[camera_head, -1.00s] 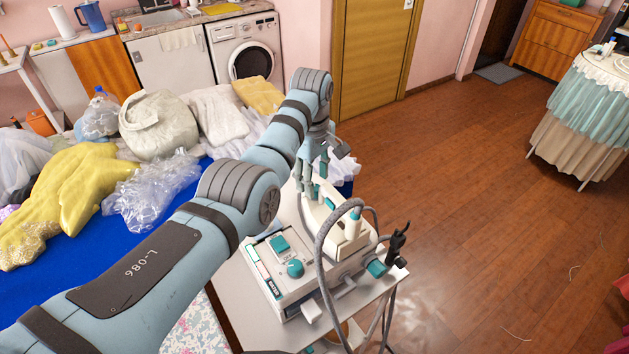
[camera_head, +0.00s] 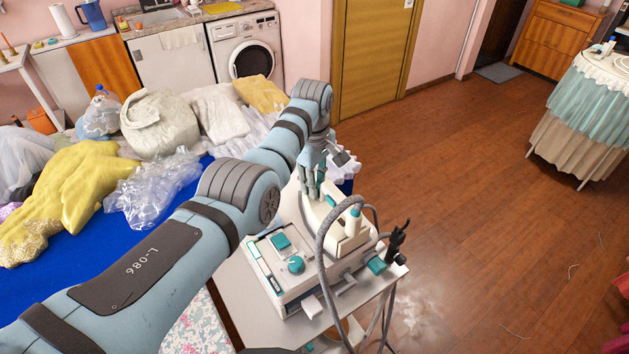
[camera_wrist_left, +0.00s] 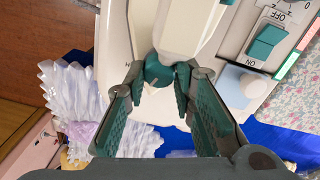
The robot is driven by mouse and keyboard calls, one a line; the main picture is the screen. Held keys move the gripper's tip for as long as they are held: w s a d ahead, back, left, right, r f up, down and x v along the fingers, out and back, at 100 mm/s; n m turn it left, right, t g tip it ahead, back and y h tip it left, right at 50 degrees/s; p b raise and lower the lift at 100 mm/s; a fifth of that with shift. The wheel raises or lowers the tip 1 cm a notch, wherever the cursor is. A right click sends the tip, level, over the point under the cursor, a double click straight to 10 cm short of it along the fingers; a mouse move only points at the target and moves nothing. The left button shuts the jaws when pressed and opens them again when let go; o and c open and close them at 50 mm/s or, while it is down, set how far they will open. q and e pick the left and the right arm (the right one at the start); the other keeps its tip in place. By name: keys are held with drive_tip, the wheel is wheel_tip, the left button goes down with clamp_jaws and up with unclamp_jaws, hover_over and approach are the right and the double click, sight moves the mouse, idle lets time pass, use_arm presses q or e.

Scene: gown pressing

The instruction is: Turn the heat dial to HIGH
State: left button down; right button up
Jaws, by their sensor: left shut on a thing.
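The white and teal pressing unit (camera_head: 262,262) stands on a small stand, with the iron (camera_head: 350,235) resting on it. My left gripper (camera_head: 314,188) is over the unit's far side, beside the iron. In the left wrist view my left gripper (camera_wrist_left: 165,82) is shut on the teal heat dial (camera_wrist_left: 160,72), which is mostly hidden by the fingertips and the white part above. A pale mark shows at its edge. A letter H shows left of the dial; the rest of that label is hidden. My right gripper is not in view.
A teal ON/OFF switch (camera_wrist_left: 265,42) lies right of the gripper in the wrist view. A grey hose (camera_head: 322,240) arches beside the iron.

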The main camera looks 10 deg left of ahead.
use_arm(q)
drive_tip(key=shift+m, duration=0.3)
drive_tip(key=m, duration=0.6)
drive_tip(key=shift+w, duration=0.1)
idle(1.1)
drive_tip(key=c, duration=1.3)
unclamp_jaws()
drive_tip(key=shift+c, duration=0.2)
wheel_tip(320, 180, up, 12)
drive_tip(key=shift+s+a, duration=0.15)
drive_tip(key=shift+s, duration=0.05)
